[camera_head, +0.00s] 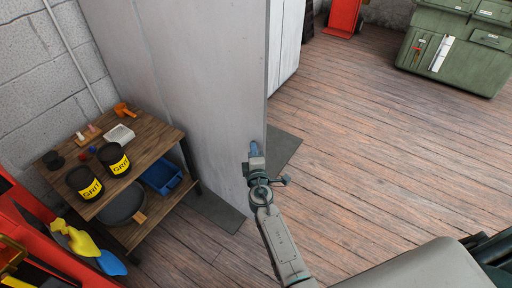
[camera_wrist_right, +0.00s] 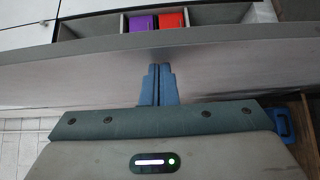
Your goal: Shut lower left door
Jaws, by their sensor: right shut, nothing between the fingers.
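A tall grey panel (camera_head: 185,90), which looks like the open lower left door, fills the upper middle of the head view. Its face also spans the right wrist view (camera_wrist_right: 70,82), with its edge running across the picture. My right gripper (camera_head: 254,147) is shut and empty. It is close in front of the panel's face near its right edge; I cannot tell whether it touches. In the wrist view its blue fingers (camera_wrist_right: 159,84) are together against the view of the panel. Beyond the edge, an open compartment (camera_wrist_right: 108,25) shows purple and red boxes. My left gripper is out of view.
A wooden bench (camera_head: 150,150) with black grit tubs (camera_head: 115,160) and a blue bin (camera_head: 161,177) stands left of the panel. A white cabinet front (camera_head: 286,45) is behind it. A green container (camera_head: 460,45) is at upper right. The plank floor (camera_head: 370,140) between is clear.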

